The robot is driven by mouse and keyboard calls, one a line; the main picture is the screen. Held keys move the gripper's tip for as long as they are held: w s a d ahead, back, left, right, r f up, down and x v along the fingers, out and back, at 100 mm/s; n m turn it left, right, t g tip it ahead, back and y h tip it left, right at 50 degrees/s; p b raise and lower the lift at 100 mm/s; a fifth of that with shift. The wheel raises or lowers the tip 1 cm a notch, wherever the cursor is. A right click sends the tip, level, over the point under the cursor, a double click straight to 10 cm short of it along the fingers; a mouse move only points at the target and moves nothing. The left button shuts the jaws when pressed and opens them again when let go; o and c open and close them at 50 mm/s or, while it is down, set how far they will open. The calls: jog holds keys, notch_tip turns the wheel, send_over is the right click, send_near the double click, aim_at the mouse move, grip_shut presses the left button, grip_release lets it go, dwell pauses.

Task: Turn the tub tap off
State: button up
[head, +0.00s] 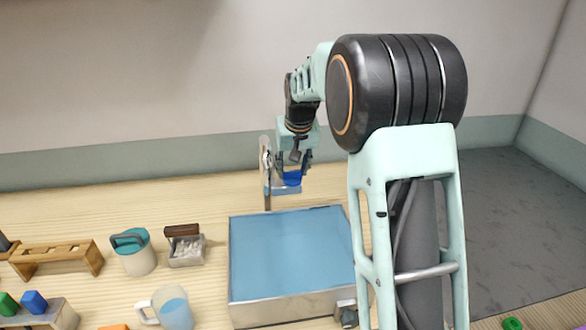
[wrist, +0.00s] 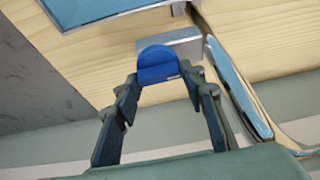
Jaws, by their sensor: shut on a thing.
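The tub (head: 286,301) is a square metal-walled basin filled with blue water; its corner shows at the top left of the wrist view (wrist: 150,10). The tap (head: 267,178) is a shiny metal post behind the tub's back edge, and its metal runs down the right of the wrist view. My gripper (head: 293,172) is beside the tap, shut on its blue handle (wrist: 158,66). In the wrist view, the handle sits between the two dark fingertips (wrist: 163,88). A pale blue strip shows along the tap; I cannot tell whether it is running water.
Left of the tub stand a grey box of white pieces (head: 187,251), a teal-lidded canister (head: 137,258), a wooden rack (head: 60,259) and a jug of blue liquid (head: 171,307). The wall is close behind the tap. Bare tabletop lies left of the tap.

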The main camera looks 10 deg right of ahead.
dwell(0.4)
jog(key=o, duration=1.2)
jog(key=shift+c, duration=0.2)
jog(key=shift+r, duration=0.15)
jog(key=v, duration=1.1)
jog(key=shift+s+r, duration=0.15)
jog(key=shift+r, duration=0.25)
jog(key=shift+a, duration=0.15)
